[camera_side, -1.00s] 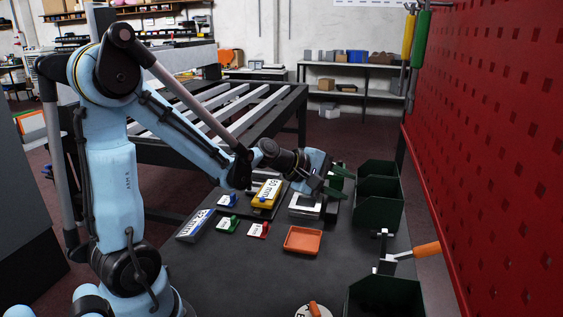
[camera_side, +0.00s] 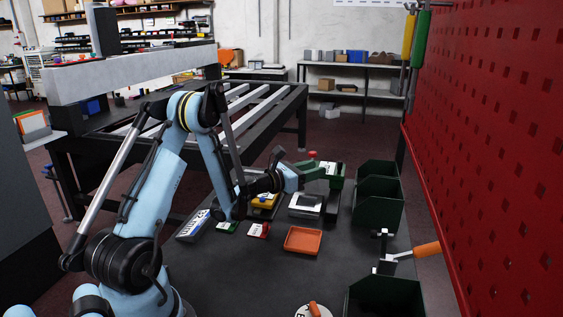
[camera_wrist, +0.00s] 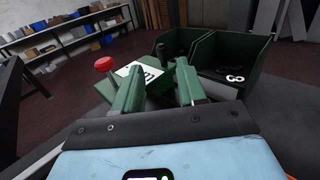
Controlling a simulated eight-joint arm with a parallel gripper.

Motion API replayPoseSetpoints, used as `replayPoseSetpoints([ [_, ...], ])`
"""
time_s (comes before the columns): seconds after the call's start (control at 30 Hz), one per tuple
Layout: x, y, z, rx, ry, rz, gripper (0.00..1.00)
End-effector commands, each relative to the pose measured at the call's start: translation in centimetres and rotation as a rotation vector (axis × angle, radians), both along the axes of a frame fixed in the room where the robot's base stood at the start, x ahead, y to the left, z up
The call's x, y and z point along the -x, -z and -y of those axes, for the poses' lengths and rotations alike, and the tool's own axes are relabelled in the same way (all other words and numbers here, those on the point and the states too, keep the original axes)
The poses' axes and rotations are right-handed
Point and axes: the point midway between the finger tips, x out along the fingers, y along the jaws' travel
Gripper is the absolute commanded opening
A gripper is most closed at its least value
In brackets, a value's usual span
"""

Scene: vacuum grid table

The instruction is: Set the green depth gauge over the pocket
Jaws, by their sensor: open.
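A green block with a white label and a red knob, apparently the green depth gauge (camera_side: 335,180), stands left of the far dark green bins. In the wrist view the gauge (camera_wrist: 160,82) sits ahead of and partly between my fingers, its red knob to the left. My gripper (camera_wrist: 161,88) is open, with green fingers; whether they touch the gauge cannot be told. In the side view my gripper (camera_side: 312,171) is at the gauge's left. A silver-grey block (camera_side: 306,206) lies nearer on the table; I cannot make out a pocket in it.
Green bins (camera_side: 378,195) stand along the right, one holding dark parts in the wrist view. An orange tray (camera_side: 303,240) lies in front. A yellow block (camera_side: 264,201) and small green (camera_side: 227,227) and red (camera_side: 258,230) labelled pieces lie left. A clamp with an orange handle (camera_side: 426,249) stands right.

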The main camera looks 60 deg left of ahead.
Motion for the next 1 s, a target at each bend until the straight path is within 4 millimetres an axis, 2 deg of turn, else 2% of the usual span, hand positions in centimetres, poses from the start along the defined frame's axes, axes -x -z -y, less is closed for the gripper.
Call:
replayPoseSetpoints([
  [0.3, -6.2, 0.0, 0.2, -0.004, 0.004, -0.001, 0.4],
  [0.5, -9.1, 0.0, 0.1, -0.005, 0.003, -0.002, 0.4],
  [0.7, -10.3, 0.0, 0.1, -0.005, 0.002, -0.002, 0.4],
  [1.0, -10.5, 0.0, 0.1, -0.005, 0.002, -0.002, 0.39],
])
